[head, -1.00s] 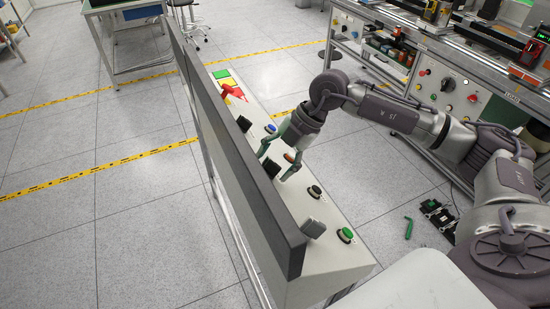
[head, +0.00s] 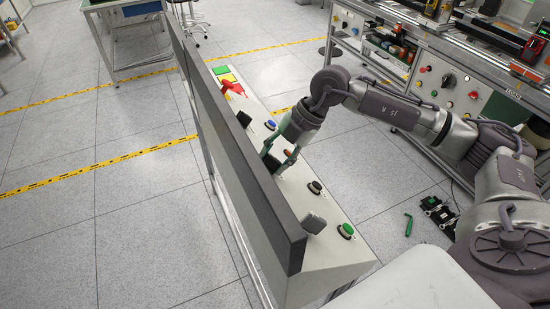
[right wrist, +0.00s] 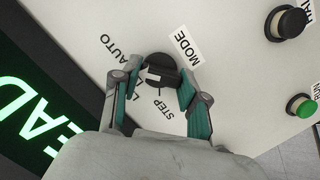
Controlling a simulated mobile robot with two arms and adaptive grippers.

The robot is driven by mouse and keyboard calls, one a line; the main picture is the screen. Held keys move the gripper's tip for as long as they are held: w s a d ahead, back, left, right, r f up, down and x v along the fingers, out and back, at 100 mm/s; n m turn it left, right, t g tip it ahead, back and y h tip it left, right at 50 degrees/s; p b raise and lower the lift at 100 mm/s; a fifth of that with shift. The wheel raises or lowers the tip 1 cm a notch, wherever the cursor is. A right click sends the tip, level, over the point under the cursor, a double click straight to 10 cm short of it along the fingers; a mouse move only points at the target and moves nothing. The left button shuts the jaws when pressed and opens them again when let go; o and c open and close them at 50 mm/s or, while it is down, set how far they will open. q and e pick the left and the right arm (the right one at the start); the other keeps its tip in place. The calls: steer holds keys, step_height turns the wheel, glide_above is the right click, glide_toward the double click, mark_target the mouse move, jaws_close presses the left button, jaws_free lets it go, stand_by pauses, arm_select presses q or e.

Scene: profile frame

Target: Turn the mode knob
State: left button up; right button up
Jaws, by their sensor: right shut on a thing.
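The mode knob (right wrist: 160,73) is a black round knob with a raised grip bar, on a pale panel under a MODE label (right wrist: 186,46) in the right wrist view. AUTO (right wrist: 122,48) and STEP (right wrist: 166,110) are printed around it; a third word is partly covered. My right gripper (right wrist: 161,78) is shut on the knob, one finger on each side. In the head view my right gripper (head: 279,166) is down at the sloped console, and its fingers hide the knob. My left gripper is not in view.
A workbench (head: 450,60) is at the right.

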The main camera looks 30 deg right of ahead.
steer(key=n+b, duration=0.4)
steer(key=b, duration=0.1)
steer(key=n+t+y+b, duration=0.1)
steer(key=n+b, duration=0.2)
steer(key=shift+d+f, duration=0.1)
steer(key=shift+f, duration=0.2)
steer(key=shift+r+n+y+b, duration=0.2)
steer(key=shift+n+y+b, duration=0.1)
steer(key=shift+n+b, duration=1.25)
steer(key=o, duration=1.1)
steer(key=shift+s, duration=0.1)
steer(key=shift+o, duration=0.2)
steer(key=v, duration=1.2)
steer(key=shift+s+d, duration=0.1)
